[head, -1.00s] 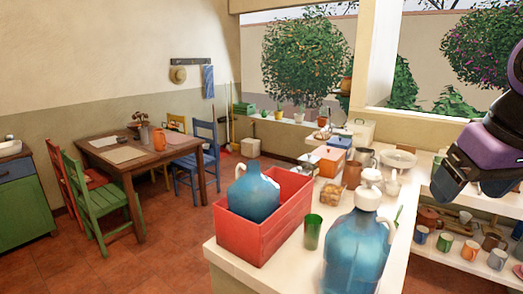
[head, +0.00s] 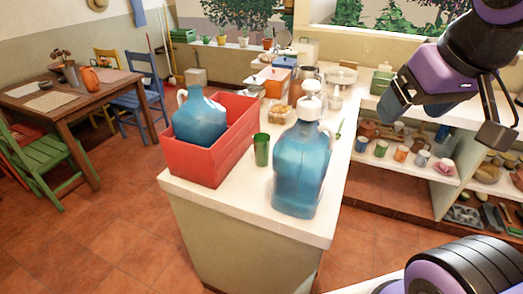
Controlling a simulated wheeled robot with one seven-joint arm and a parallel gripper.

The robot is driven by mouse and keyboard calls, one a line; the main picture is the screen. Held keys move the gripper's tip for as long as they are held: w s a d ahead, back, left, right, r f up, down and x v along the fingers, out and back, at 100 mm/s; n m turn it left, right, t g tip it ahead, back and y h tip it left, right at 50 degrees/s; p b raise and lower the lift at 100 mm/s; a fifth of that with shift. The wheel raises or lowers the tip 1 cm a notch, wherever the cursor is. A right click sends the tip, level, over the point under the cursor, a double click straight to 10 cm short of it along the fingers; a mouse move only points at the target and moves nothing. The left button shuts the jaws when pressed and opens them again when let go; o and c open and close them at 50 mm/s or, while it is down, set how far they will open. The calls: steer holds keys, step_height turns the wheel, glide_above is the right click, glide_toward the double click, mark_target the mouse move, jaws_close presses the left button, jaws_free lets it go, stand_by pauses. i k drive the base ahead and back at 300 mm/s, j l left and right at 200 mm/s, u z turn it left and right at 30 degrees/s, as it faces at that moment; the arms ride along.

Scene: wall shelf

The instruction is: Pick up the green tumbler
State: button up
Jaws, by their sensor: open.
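The green tumbler (head: 261,150) stands upright on the white counter in the head view. It is between the red crate on its left and a large blue jug on its right, with its front side in clear view. My gripper (head: 447,122) is open and empty at the upper right, in front of the shelves. It is well to the right of the tumbler and apart from it.
The red crate (head: 201,166) holds a blue jug (head: 199,119). The other blue jug (head: 301,175) with a white cap stands close to the tumbler. A food container (head: 278,113) sits behind. The white counter (head: 238,202) is bare in front of the tumbler.

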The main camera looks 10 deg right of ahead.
mark_target(262, 151)
steer(key=i+j+z, duration=0.15)
steer(key=j+z, duration=0.5)
steer(key=j, duration=0.3)
steer(key=j+u, duration=0.2)
steer(key=u, duration=0.15)
steer(key=i+j+u, duration=0.1)
steer(key=u, duration=0.3)
steer(key=j+u, duration=0.35)
steer(key=i+l, duration=0.05)
steer(key=l, duration=0.05)
